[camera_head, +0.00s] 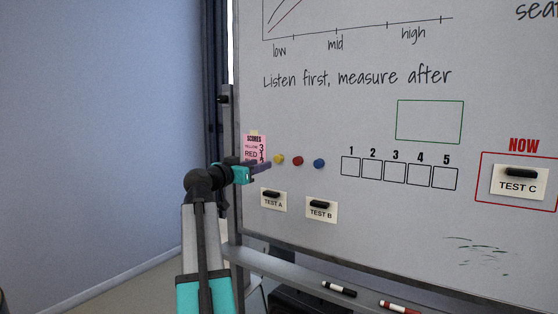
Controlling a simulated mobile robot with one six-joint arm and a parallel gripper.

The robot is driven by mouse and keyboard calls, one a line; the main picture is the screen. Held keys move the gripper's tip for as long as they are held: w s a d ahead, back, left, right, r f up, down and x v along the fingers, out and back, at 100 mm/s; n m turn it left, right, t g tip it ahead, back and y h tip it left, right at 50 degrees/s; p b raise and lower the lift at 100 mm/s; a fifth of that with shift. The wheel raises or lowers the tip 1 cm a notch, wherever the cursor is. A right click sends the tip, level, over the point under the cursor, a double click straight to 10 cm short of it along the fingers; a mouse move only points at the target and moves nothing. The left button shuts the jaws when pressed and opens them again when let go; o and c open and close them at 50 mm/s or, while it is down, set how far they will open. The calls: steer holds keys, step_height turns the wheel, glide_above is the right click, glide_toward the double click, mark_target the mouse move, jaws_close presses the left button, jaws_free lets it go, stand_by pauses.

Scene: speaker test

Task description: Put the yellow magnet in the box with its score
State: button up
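The yellow magnet (279,159) is on the whiteboard, left of the red magnet (298,161) and the blue magnet (319,163). My gripper (268,164) points right, with its dark fingertips close to the left of the yellow magnet. I cannot tell whether they touch it or how far apart they are. A pink scores note (255,147) shows yellow 3 and red 1; its lower part is partly hidden by my gripper. A row of empty boxes labelled 1 to 5 lies to the right, with box 3 (395,173) in the middle.
TEST A (273,202) and TEST B (321,213) cards hang below the magnets. The TEST C card (519,184) is in a red NOW frame at right. A black marker (339,289) and a red marker (399,307) lie on the ledge. The board between blue magnet and boxes is clear.

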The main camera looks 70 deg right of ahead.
mark_target(277, 160)
steer(key=shift+d, duration=0.1)
steer(key=shift+p+x, duration=1.45)
steer(key=shift+x, duration=1.75)
steer(key=shift+s+d+f+b, duration=0.15)
steer(key=shift+d+b, duration=0.25)
steer(key=shift+d, duration=0.2)
steer(key=shift+b+x, duration=0.8)
steer(key=shift+x, duration=0.3)
steer(key=c, duration=0.8)
steer(key=shift+b, duration=0.55)
